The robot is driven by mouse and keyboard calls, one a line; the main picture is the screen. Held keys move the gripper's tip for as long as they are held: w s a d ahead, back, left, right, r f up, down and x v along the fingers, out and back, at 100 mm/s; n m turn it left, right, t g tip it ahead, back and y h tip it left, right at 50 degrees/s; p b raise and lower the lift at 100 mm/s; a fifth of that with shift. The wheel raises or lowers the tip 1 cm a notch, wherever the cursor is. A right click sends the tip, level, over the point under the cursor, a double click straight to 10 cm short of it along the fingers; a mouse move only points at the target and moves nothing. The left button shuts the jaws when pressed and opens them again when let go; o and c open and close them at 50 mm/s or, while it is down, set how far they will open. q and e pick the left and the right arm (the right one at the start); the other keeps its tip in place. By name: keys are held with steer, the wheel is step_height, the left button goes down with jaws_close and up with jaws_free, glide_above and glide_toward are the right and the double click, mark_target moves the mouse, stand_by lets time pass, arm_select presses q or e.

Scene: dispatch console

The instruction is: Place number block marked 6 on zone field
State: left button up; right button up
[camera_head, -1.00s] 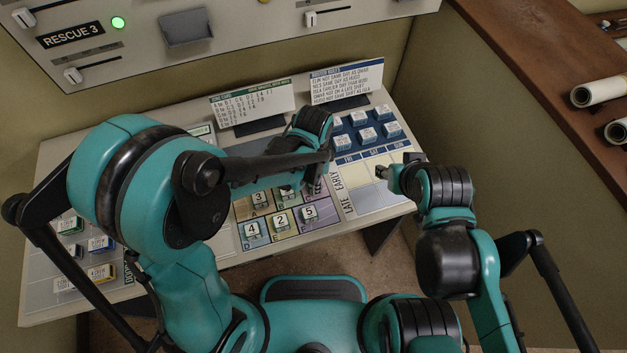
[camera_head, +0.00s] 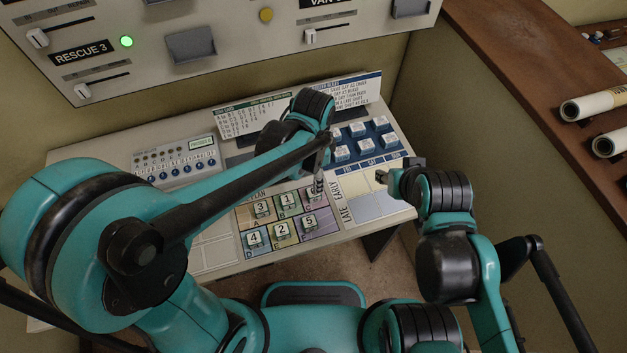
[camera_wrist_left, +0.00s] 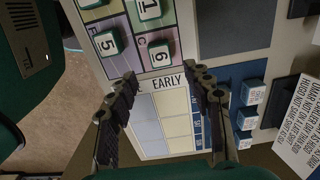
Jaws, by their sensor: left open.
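The number block marked 6 (camera_wrist_left: 160,53) is a pale-faced green block, standing on the pinkish field C (camera_wrist_left: 141,43) of the plan in the left wrist view. In the head view my left gripper mostly hides it. My left gripper (camera_head: 320,188) is open and empty, with its fingertips over the plan's right edge. In the left wrist view the fingers (camera_wrist_left: 165,76) are spread near the EARLY label, with block 6 just beyond the gap between them. My right gripper (camera_head: 391,174) is over the right part of the console, and its jaw opening is unclear.
Blocks 4 (camera_head: 254,239), 2 (camera_head: 282,229), 5 (camera_head: 309,220), 3 (camera_head: 261,208) and 1 (camera_head: 289,200) stand on neighbouring fields. Upright cards line the console's back.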

arm_select(q)
step_height(320, 180, up, 3)
steer(key=shift+a+p, duration=0.1)
steer(key=shift+p, duration=0.2)
steer(key=s+a+r+n+t, duration=0.2)
steer(key=a+r+n+t, duration=0.1)
steer(key=a+n, duration=0.4)
steer(key=s+a+r+n+t, duration=0.3)
steer(key=a+n, duration=0.4)
steer(key=a, duration=0.3)
steer(key=shift+a+r+t, duration=0.35)
steer(key=shift+r+t, duration=0.1)
steer(key=shift+t, duration=0.15)
steer(key=shift+s+f, duration=0.1)
step_height(320, 180, down, 5)
steer(key=b, duration=0.4)
steer(key=shift+r+b, duration=0.2)
steer(key=shift+b, duration=0.2)
